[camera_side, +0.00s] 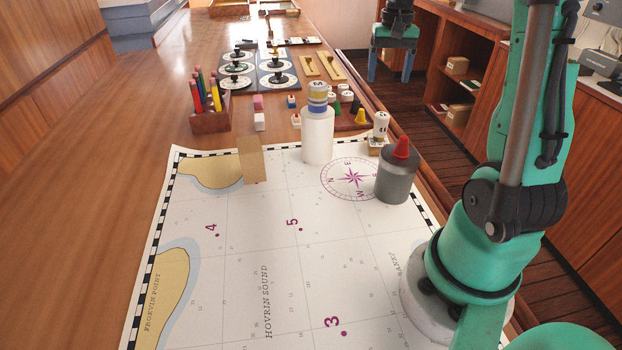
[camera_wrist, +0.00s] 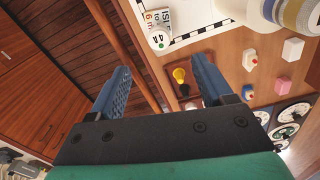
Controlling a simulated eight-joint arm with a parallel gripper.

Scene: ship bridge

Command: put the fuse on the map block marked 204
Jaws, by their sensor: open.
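No number 204 is legible, and I cannot tell for certain which thing is the fuse or the map block. A small white cylinder with dark marks (camera_side: 381,125) stands on a low block near the chart's far right corner; a white round end with a dark mark (camera_wrist: 159,40) shows in the wrist view. A plain tan block (camera_side: 252,160) stands at the chart's far edge. My gripper (camera_wrist: 165,88) is open and empty, its blue fingers wide apart, with a yellow piece (camera_wrist: 180,76) in view beyond them.
A white cylinder (camera_side: 317,140) with a banded piece on top and a grey cylinder with a red cone (camera_side: 396,180) stand on the chart (camera_side: 255,250). Small cubes (camera_side: 259,122), a pencil holder (camera_side: 211,121) and round dials (camera_side: 236,82) lie beyond. The chart's middle is clear.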

